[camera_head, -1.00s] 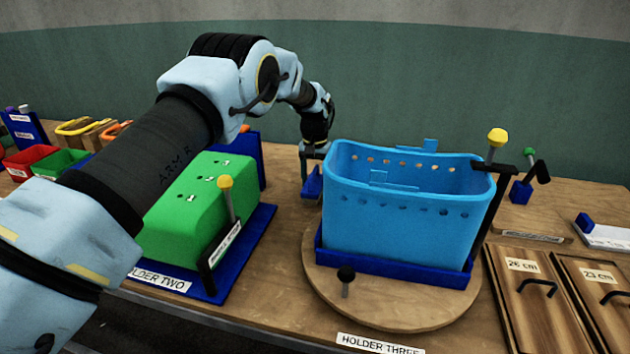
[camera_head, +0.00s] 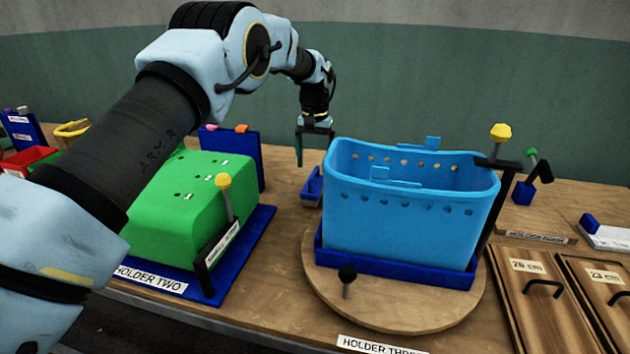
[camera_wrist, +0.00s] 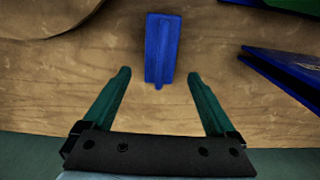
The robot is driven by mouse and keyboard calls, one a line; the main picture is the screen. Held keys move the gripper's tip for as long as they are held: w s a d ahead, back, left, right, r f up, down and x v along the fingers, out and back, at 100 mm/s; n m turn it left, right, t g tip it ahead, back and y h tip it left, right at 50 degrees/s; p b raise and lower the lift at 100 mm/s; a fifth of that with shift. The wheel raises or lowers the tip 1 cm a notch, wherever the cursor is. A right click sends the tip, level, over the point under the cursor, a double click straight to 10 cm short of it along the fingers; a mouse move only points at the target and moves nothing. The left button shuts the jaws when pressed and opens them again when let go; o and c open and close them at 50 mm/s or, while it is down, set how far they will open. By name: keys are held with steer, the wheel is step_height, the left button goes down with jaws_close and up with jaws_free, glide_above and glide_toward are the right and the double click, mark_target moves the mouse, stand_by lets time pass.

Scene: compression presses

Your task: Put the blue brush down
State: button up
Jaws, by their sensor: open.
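The blue brush (camera_head: 312,187) lies on the wooden table, between the green mould on its blue base and the light blue basket. In the wrist view the blue brush (camera_wrist: 162,48) lies just beyond the fingertips, roughly centred between them. My gripper (camera_head: 314,150) is above the brush, pointing down, with empty space between it and the brush. In the wrist view my gripper (camera_wrist: 158,75) has its two green fingers wide apart and nothing between them.
The light blue basket (camera_head: 400,215) stands in a blue holder on a round wooden board (camera_head: 420,312), close to the brush's right. The green mould (camera_head: 185,210) is at left, with a blue upright rack (camera_head: 240,155) behind it. Bare table surrounds the brush.

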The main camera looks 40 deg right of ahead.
steer(key=shift+r+b, duration=0.4)
steer(key=shift+r, duration=2.1)
